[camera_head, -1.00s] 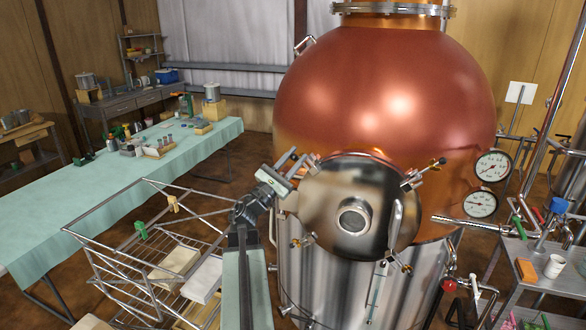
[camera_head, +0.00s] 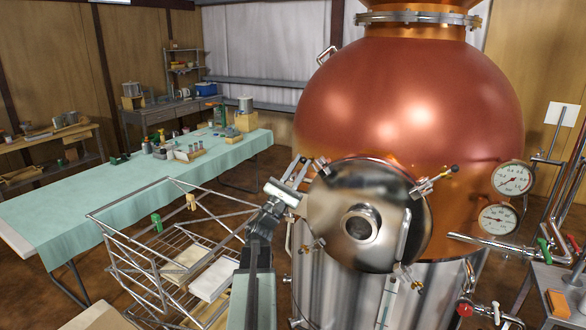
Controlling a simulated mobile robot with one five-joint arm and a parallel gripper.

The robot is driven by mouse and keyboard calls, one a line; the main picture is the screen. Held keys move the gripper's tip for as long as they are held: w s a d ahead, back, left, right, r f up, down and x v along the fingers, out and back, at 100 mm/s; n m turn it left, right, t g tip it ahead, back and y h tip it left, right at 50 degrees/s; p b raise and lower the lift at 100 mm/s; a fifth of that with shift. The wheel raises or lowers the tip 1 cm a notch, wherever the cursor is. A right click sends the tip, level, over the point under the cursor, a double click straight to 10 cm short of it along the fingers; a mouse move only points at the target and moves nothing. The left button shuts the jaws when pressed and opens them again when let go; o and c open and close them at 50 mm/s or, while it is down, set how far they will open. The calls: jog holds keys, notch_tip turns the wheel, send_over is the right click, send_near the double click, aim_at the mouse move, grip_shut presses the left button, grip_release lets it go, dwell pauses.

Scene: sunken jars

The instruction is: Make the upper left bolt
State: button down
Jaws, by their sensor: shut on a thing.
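A round steel door (camera_head: 340,215) with a small round window (camera_head: 362,224) closes the front of the copper and steel vessel (camera_head: 410,110). My gripper (camera_head: 303,171) is at the door's upper left edge, shut on the upper left bolt (camera_head: 321,163). The jaws partly hide this bolt, so I cannot tell how far it is screwed in. The upper right bolt (camera_head: 435,182), lower right bolt (camera_head: 411,278) and lower left bolt (camera_head: 314,245) stand around the door's rim.
A wire rack (camera_head: 150,275) with pale blocks stands left of my arm. A long table with a green cloth (camera_head: 80,200) is behind it. Two gauges (camera_head: 512,178) and a pipe (camera_head: 490,245) stick out at the vessel's right. A handle (camera_head: 404,236) crosses the door's right side.

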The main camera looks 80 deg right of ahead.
jog(key=shift+s+m+g, duration=0.3)
jog(key=shift+s+g, duration=0.1)
jog(key=shift+s, duration=0.15)
jog(key=c, duration=1.3)
grip_release()
jog(key=shift+s+d, duration=0.15)
jog(key=shift+s, duration=0.1)
jog(key=shift+s+d+f+y, duration=0.1)
jog(key=shift+y, duration=0.2)
jog(key=shift+s+d, duration=0.15)
jog(key=shift+d, duration=0.2)
jog(key=b+v, duration=0.1)
jog(key=v, duration=0.1)
jog(key=shift+a, duration=0.4)
jog(key=shift+w+r+b+v, duration=0.15)
jog(key=shift+b+v, duration=0.55)
jog(key=shift+v, duration=0.45)
jog(key=shift+w+r+b+v, duration=0.1)
jog(key=shift+w+b+v, duration=0.1)
jog(key=shift+b+v, duration=0.8)
jog(key=shift+w+r+b+v, duration=0.15)
jog(key=shift+b+v, duration=0.3)
jog(key=shift+v, duration=0.9)
jog(key=shift+a, duration=0.1)
